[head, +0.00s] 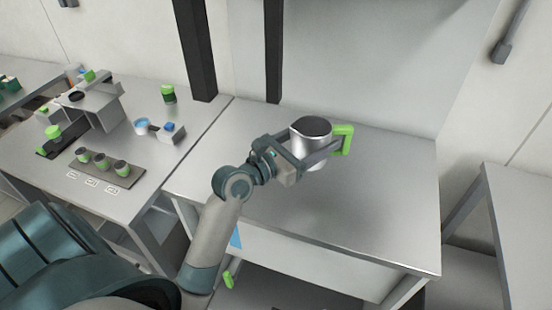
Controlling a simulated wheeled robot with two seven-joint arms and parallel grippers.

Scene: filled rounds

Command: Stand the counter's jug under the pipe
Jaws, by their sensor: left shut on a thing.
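A silver jug (311,131) with a dark top and a bright green handle (344,140) is at the back of the middle metal counter (350,215). My left gripper (316,152) is shut on the jug's body, its fingers on either side and the handle pointing right. The jug looks upright; I cannot tell whether its base touches the counter. I cannot make out for sure which thing is the pipe. My right gripper is not in view.
Dark posts (196,50) stand behind. The middle counter's front and right are clear.

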